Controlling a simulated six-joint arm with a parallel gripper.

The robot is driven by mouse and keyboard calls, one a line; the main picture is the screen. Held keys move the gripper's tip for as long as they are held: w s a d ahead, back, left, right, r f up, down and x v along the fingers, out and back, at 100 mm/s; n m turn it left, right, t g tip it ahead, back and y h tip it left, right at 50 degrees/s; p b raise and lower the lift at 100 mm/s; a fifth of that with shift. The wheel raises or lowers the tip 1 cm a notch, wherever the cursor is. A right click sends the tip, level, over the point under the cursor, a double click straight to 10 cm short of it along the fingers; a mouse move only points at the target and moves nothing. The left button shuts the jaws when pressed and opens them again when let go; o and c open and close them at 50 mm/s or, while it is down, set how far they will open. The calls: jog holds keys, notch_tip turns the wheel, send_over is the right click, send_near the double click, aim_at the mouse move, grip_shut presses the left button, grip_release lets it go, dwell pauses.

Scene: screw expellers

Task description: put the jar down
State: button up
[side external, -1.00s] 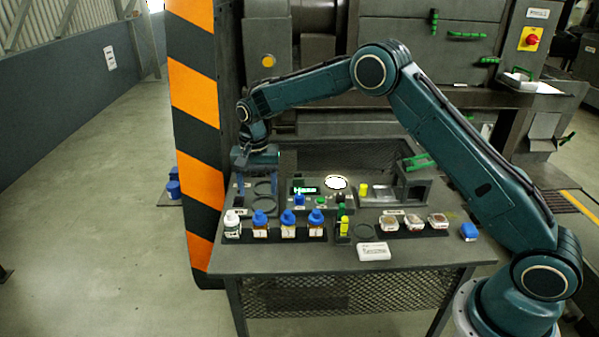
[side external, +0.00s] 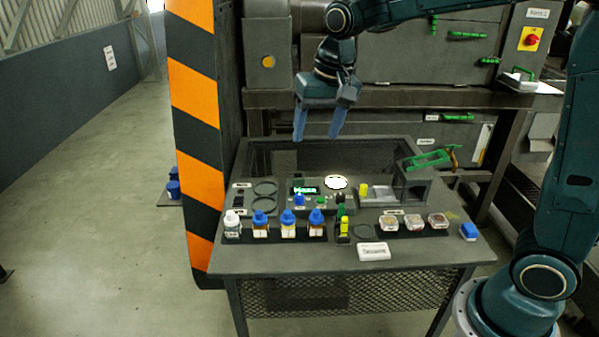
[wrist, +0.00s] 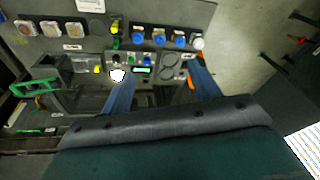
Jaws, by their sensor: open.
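My gripper (side external: 317,137) is open and empty, raised above the back of the table with its blue fingers pointing down. In the wrist view the open fingers (wrist: 158,75) have nothing between them. Three small clear-sided jars stand in a row at the table's front right: left jar (side external: 389,223), middle jar (side external: 414,223), right jar (side external: 438,221). They also show at the upper left of the wrist view, where one jar is near the label (wrist: 72,29). I cannot tell which jar the task means. My gripper touches none of them.
Three blue-capped bottles (side external: 288,226) and a white bottle (side external: 232,226) stand at the front left. A device with a lit display (side external: 306,190) and a bright white disc (side external: 336,182) sits mid-table. A grey fixture with a green handle (side external: 428,160) stands back right.

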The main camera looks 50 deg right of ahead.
jog(key=s+d+n+t, duration=0.1)
jog(key=s+n+t, duration=0.2)
jog(key=s, duration=2.1)
jog(key=shift+d+r+n, duration=0.2)
jog(key=shift+d+n, duration=0.2)
jog(key=shift+n, duration=0.4)
jog(key=shift+w, duration=0.1)
